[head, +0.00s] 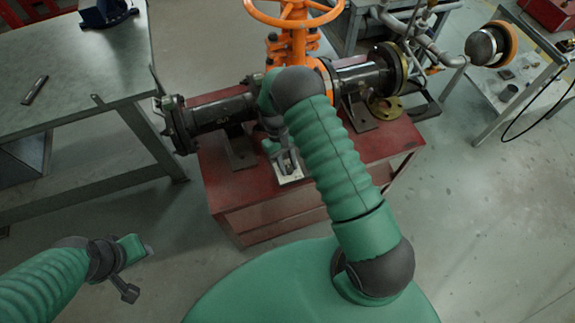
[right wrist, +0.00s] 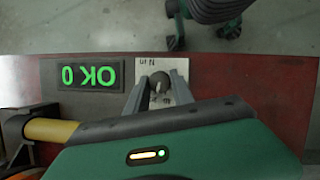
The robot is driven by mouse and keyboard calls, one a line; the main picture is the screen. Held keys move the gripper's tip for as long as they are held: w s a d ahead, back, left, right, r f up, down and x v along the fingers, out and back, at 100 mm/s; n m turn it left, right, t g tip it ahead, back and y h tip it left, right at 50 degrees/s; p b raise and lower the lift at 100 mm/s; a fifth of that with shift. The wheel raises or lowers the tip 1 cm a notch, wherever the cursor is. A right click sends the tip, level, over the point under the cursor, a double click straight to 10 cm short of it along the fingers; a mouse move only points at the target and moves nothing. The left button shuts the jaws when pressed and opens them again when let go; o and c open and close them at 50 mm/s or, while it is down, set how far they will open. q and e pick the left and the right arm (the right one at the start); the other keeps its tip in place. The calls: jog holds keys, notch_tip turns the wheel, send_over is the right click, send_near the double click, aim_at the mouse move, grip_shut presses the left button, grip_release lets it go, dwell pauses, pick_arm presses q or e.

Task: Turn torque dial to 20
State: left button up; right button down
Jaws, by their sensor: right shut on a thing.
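The torque dial (right wrist: 160,83) is a small grey round knob on a white plate (right wrist: 145,67) with dark markings, set on the red bench top. In the right wrist view, my right gripper (right wrist: 160,86) has its two grey fingers on either side of the dial, shut on it. The fingers hide part of the scale, and I cannot read the dial's setting. In the head view the white plate (head: 292,180) shows below my right gripper (head: 284,160), and the arm hides the dial. My left gripper (head: 133,267) is low at the left, away from the bench; its opening is unclear.
The red bench (head: 240,205) carries a dark pipe (head: 220,110) and an orange valve (head: 292,35). A grey table (head: 80,65) stands left. Floor is clear at lower right.

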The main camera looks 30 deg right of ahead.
jog(key=shift+w+d+r+m+y, duration=0.1)
jog(key=shift+m+y, duration=0.15)
jog(key=shift+m, duration=0.35)
jog(key=shift+w+m+y, duration=0.1)
jog(key=shift+m+y, duration=0.15)
jog(key=shift+m, duration=0.35)
jog(key=c, duration=1.1)
grip_release()
jog(key=shift+s, duration=0.15)
jog(key=v, duration=1.1)
jog(key=shift+r, duration=0.35)
jog(key=shift+d, duration=0.15)
